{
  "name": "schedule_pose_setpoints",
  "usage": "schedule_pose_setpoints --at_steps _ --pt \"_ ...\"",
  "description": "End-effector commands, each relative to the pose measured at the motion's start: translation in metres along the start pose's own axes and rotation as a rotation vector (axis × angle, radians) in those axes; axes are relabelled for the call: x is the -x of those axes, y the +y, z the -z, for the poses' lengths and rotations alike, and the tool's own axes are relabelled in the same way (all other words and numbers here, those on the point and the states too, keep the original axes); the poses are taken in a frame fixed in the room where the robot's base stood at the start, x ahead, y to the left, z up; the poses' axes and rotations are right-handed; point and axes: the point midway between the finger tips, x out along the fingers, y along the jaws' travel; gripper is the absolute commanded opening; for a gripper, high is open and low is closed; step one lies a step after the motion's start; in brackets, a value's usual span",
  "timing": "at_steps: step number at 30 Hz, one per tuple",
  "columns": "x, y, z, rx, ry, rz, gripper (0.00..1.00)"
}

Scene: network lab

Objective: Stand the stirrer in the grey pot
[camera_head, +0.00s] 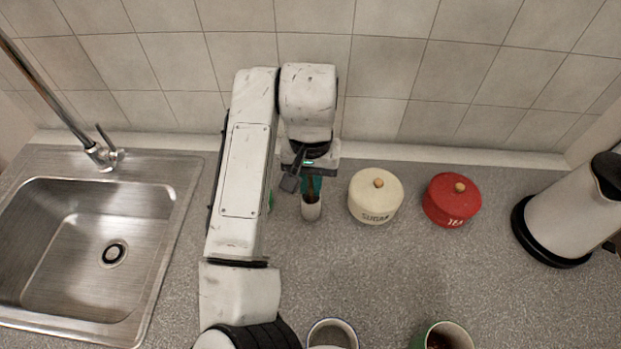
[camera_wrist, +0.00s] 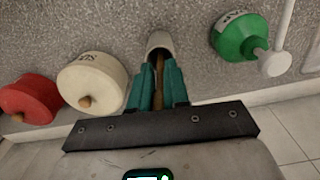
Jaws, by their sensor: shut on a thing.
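My gripper (camera_head: 312,182) is shut on the stirrer, a thin brown stick (camera_wrist: 159,70). Its teal fingers (camera_wrist: 158,78) point down above the grey pot, a small pale grey cylinder (camera_head: 311,210) standing on the counter. The pot also shows in the wrist view (camera_wrist: 159,40), straight ahead of the fingertips. The stirrer's lower part lines up with the pot's dark mouth and appears to reach into it. How deep its end sits is hidden.
A cream sugar jar (camera_head: 376,195) stands close right of the pot, with a red tea jar (camera_head: 452,200) beyond. A green container (camera_wrist: 240,38) stands on the other side, mostly behind my arm. A sink (camera_head: 75,250), kettle (camera_head: 570,215) and two mugs (camera_head: 332,335) (camera_head: 446,337) surround the counter.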

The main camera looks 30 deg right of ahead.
Motion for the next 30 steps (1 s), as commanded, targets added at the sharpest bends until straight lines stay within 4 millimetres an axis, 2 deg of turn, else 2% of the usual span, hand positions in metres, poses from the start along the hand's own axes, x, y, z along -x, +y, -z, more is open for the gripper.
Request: schedule_pose_setpoints --at_steps 10,11,19,26,30 --pt "-0.004 0.0 0.0 -0.001 0.001 0.0 0.0" --pt "-0.004 0.0 0.0 -0.001 0.001 0.0 0.16" --pt "-0.003 0.0 0.0 -0.001 0.001 0.001 0.41" --pt "-0.002 0.0 0.0 -0.001 0.001 0.001 0.41" --pt "0.006 0.0 0.001 -0.001 0.002 0.003 0.41"
